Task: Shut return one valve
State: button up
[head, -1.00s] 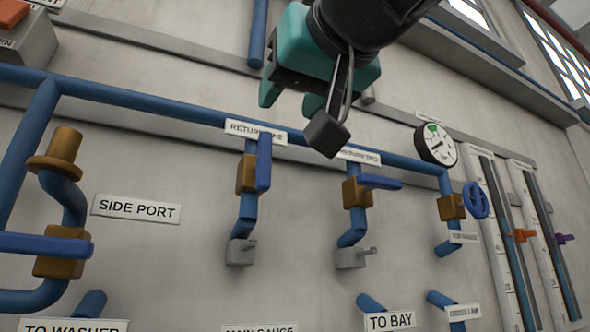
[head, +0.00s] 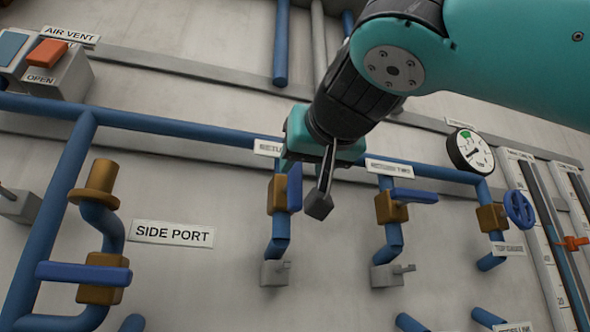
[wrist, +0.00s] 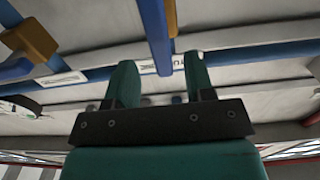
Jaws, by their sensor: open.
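The return one valve is a brass body (head: 276,194) on a vertical blue pipe, with a blue lever (head: 295,186) standing along the pipe. Its label (head: 268,148) is partly covered by my gripper. My gripper (wrist: 160,62) is open. In the wrist view the blue lever (wrist: 155,32) reaches into the gap between the two teal fingers. I cannot tell whether either finger touches it.
A second brass valve (head: 390,207) to the right has its blue lever sideways. A blue handwheel (head: 519,209) and a round gauge (head: 470,151) are farther right. The side port valve (head: 102,278) is at left. A blue header pipe (head: 180,129) runs across the wall.

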aim_at(298, 172)
jog(key=p+x, duration=0.1)
jog(key=x, duration=0.4)
grip_shut()
